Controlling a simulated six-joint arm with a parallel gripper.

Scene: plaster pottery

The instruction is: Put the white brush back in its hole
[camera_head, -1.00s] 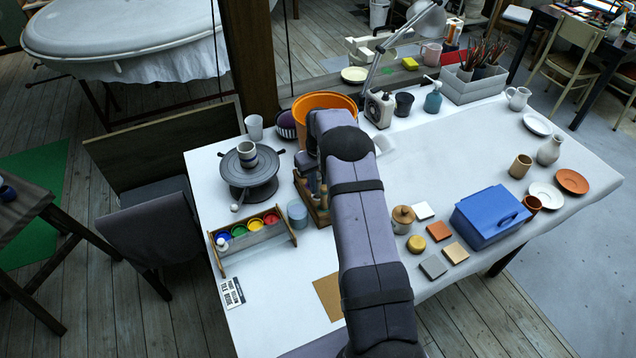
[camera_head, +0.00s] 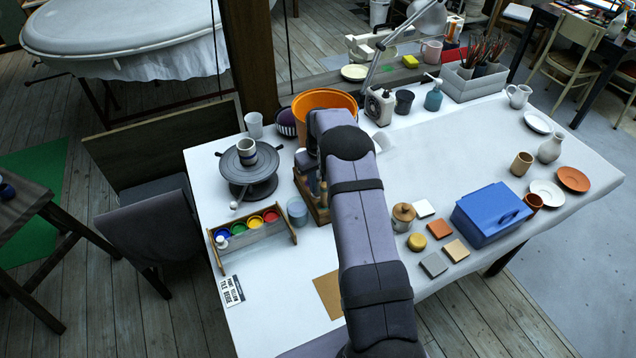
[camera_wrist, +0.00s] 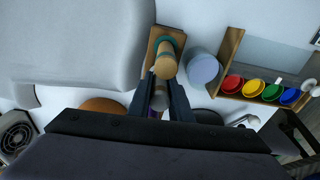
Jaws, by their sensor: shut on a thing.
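My gripper (camera_wrist: 161,100) is shut on an upright, round-ended handle, seen from above in the wrist view. I take it for the white brush (camera_wrist: 160,88); its lower part is hidden. A wooden holder (camera_wrist: 179,36) lies just beyond the fingertips, and a tan handle with a teal ring (camera_wrist: 165,66) stands at it. In the head view the holder (camera_head: 322,216) is partly covered by my arm, and small handles show beside it. The fingertips and the holes are hidden there. I cannot tell whether the brush is in a hole.
A blue-grey cup (camera_head: 297,209) stands close left of the holder, with the paint-pot rack (camera_head: 252,240) beyond it. The pottery wheel (camera_head: 248,172) and orange bucket (camera_head: 325,98) are behind. A lidded jar (camera_head: 403,217) stands right of my arm.

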